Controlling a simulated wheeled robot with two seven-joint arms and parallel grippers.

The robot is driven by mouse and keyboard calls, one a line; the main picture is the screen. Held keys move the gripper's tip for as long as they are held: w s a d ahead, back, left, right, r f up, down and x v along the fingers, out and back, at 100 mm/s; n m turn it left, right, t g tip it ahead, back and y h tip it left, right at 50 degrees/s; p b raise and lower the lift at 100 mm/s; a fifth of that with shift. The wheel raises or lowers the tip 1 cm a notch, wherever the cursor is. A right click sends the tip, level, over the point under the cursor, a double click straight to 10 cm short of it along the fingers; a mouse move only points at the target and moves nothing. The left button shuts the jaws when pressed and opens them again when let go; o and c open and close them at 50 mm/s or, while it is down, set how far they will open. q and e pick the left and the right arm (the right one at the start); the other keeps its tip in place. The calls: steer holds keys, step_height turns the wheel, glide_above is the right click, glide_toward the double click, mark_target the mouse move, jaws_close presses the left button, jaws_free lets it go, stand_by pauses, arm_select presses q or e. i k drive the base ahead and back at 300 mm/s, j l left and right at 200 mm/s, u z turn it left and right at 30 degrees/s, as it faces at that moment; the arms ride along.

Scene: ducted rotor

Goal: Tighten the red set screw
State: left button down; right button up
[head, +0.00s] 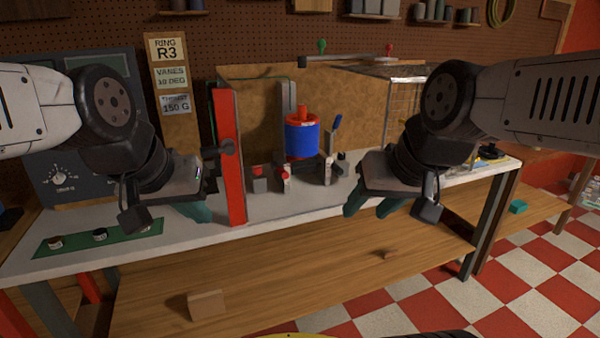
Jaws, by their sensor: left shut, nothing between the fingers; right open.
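A small red-topped part (258,172) sits on a grey block on the bench, just right of the upright red frame (229,155). A second red-topped part (286,172), with a white body, stands beside it. I cannot tell which of them, if either, is the red set screw. A blue cylinder with a red cap (302,138) stands behind them. My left gripper (197,212) is shut and empty, left of the red frame and partly hidden by its own wrist. My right gripper (372,207) is open and empty over the bench's front edge, right of the small parts.
The white bench (280,208) has a green mat (75,242) with small round parts at left. A dial panel (70,180) stands behind the mat. A wire cage (402,100) is at back right. A wooden shelf (300,270) runs below.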

mark_target(258, 169)
steer(key=i+j+u, duration=0.25)
steer(key=i, duration=0.25)
steer(key=i+u, duration=0.3)
steer(key=i, duration=0.2)
